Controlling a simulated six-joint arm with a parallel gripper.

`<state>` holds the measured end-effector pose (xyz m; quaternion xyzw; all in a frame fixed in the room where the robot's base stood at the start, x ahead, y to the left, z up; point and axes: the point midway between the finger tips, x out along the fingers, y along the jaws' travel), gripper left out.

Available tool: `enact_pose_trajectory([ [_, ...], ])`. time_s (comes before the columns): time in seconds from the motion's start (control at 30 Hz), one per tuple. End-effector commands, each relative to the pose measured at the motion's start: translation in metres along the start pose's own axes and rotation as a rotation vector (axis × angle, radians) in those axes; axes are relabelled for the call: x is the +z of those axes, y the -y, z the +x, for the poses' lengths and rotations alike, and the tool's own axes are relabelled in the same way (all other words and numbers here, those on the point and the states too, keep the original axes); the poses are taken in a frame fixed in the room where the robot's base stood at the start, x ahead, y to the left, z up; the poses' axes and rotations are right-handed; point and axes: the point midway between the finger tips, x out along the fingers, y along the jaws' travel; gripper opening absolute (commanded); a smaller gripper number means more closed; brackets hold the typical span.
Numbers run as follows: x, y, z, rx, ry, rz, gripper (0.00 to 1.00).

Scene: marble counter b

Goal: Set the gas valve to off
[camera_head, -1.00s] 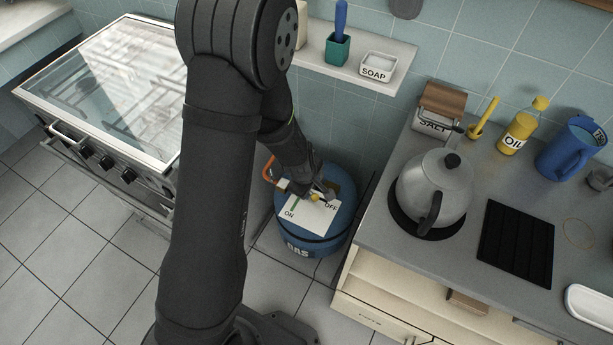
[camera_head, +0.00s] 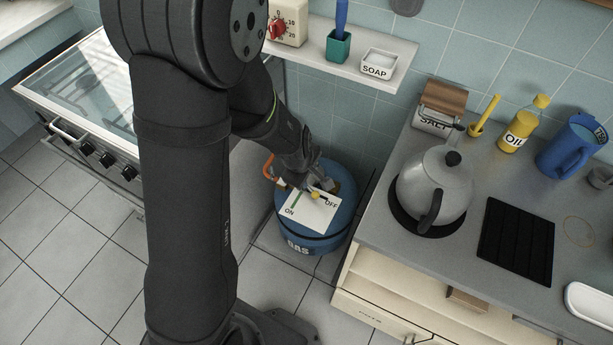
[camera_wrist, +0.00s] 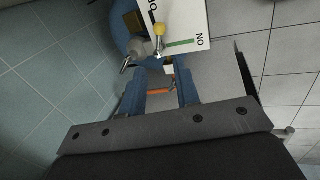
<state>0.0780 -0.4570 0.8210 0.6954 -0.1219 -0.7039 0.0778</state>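The blue gas bottle (camera_head: 343,222) stands on the floor between stove and counter. On top is a white plate (camera_head: 304,215) marked ON and OFF, with a green strip near ON. The valve handle's yellow tip (camera_head: 317,196) lies over the plate, between the strip and the OFF lettering; the wrist view shows this tip too (camera_wrist: 160,29). My gripper (camera_wrist: 160,70) is open at the valve, its two blue fingers apart. The handle's base lies just beyond the gap between the fingertips; contact cannot be told. In the head view my gripper (camera_head: 318,187) partly hides the valve.
An orange hose (camera_head: 268,168) leaves the bottle's left side and shows between my fingers in the wrist view. The counter (camera_head: 465,262) with a kettle (camera_head: 436,185) is close on the right. A shelf (camera_head: 350,73) is behind above, the stove (camera_head: 80,100) left.

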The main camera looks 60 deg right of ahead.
Motion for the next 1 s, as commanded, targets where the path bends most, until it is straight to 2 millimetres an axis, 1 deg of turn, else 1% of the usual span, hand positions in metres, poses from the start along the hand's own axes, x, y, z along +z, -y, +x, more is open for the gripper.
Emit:
enact_pose_trajectory([
  [0.03, -0.003, 0.003, 0.002, -0.007, 0.005, -0.017, 0.19],
  [0.13, -0.01, 0.015, 0.008, -0.038, 0.033, -0.09, 0.0],
  [0.33, -0.03, 0.051, 0.026, -0.108, 0.161, -0.359, 0.0],
  [0.5, -0.045, 0.068, 0.038, -0.102, 0.292, -0.607, 0.0],
  [0.6, -0.056, 0.072, 0.043, -0.068, 0.359, -0.74, 0.0],
  [0.73, -0.07, 0.072, 0.048, -0.012, 0.419, -0.873, 0.0],
  [0.9, -0.081, 0.071, 0.05, 0.037, 0.452, -0.961, 0.0],
  [1.0, -0.082, 0.07, 0.053, 0.046, 0.458, -0.972, 0.0],
])
